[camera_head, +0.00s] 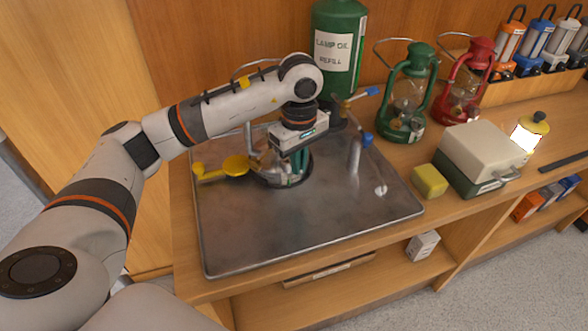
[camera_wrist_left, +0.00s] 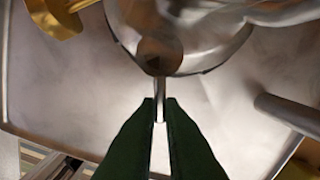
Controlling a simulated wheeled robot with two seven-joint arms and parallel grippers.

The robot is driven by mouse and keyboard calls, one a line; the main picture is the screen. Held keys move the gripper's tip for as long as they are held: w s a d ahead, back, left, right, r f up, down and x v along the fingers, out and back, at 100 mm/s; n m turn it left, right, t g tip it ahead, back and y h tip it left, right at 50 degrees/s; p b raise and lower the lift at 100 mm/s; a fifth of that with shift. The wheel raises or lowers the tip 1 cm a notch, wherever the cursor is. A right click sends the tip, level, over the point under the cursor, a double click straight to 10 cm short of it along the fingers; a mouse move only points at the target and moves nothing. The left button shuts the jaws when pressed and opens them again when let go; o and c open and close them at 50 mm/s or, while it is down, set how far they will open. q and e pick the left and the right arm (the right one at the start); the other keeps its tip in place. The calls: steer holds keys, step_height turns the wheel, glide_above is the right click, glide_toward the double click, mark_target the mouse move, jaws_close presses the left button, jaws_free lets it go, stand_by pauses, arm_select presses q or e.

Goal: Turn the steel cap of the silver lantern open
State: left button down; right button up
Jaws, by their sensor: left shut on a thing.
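The silver lantern (camera_head: 258,172) stands on the steel tray (camera_head: 300,230), mostly hidden behind my left gripper and arm in the head view. Its rounded metal body (camera_wrist_left: 205,30) fills the top of the left wrist view. My left gripper (camera_head: 297,172) reaches down at the lantern's right side. In the left wrist view its two green fingers (camera_wrist_left: 160,104) are shut on a thin upright steel tab, the grip of the steel cap (camera_wrist_left: 160,112), at the lantern's near edge. I cannot tell how far the cap is turned. My right gripper is out of view.
A yellow funnel-like piece (camera_head: 236,165) lies left of the lantern. Behind are the green lamp oil bottle (camera_head: 338,40), a green lantern (camera_head: 405,95) and a red lantern (camera_head: 465,85). The tray's front is clear.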

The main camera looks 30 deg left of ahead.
arm_select(q)
steer(key=n, duration=0.1)
steer(key=w+n+b, duration=0.1)
steer(key=n, duration=0.2)
steer(key=shift+w+d+r+n+b, duration=0.1)
steer(key=shift+w+n+b, duration=0.2)
steer(key=shift+w+b, duration=0.1)
stand_by(0.4)
steer(key=c, duration=1.5)
jaws_free()
steer(key=shift+c, duration=0.2)
step_height(320, 180, up, 12)
